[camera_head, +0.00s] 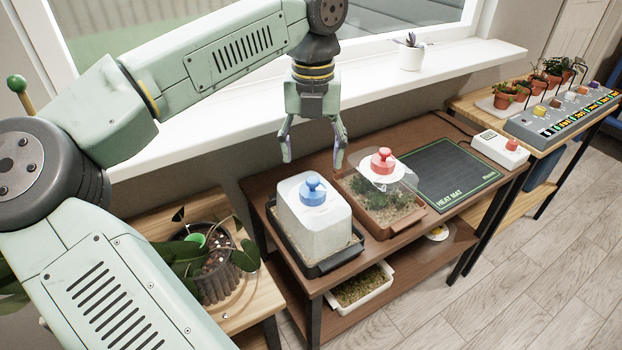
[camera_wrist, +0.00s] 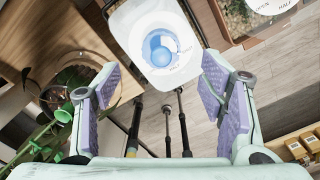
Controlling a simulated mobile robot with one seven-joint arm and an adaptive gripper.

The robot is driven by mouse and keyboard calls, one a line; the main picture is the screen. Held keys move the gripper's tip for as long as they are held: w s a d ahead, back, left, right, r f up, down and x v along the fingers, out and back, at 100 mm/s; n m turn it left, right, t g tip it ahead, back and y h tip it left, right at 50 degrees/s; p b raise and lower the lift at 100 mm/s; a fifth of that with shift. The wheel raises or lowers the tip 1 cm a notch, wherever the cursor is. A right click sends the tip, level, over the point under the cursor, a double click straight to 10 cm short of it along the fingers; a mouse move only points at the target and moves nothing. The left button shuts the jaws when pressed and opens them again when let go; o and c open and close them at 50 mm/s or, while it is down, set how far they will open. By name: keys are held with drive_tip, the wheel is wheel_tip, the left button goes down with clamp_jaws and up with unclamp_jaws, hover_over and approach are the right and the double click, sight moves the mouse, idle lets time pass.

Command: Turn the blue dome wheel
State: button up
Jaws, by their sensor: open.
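The blue dome wheel (camera_head: 313,189) sits on top of a whitish, fogged dome (camera_head: 312,222) that stands in a black tray (camera_head: 333,262) on the brown table. My gripper (camera_head: 313,160) is open and empty, hanging above and behind the domes, with its fingers pointing down. In the wrist view the blue wheel (camera_wrist: 160,48) is seen from above, ahead of the spread fingers of my gripper (camera_wrist: 160,88) and apart from them. A white dial with lettering surrounds the wheel; most of the lettering is too small to read.
A clear dome with a red wheel (camera_head: 382,160) stands close on the right, over a brown planter. A potted plant (camera_head: 215,265) stands at left. The windowsill (camera_head: 420,65) runs behind.

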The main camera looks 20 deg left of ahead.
sight(313, 177)
wheel_tip(313, 177, down, 8)
drive_tip(key=shift+f+p, duration=0.1)
drive_tip(key=shift+p, duration=0.45)
drive_tip(key=c, duration=1.2)
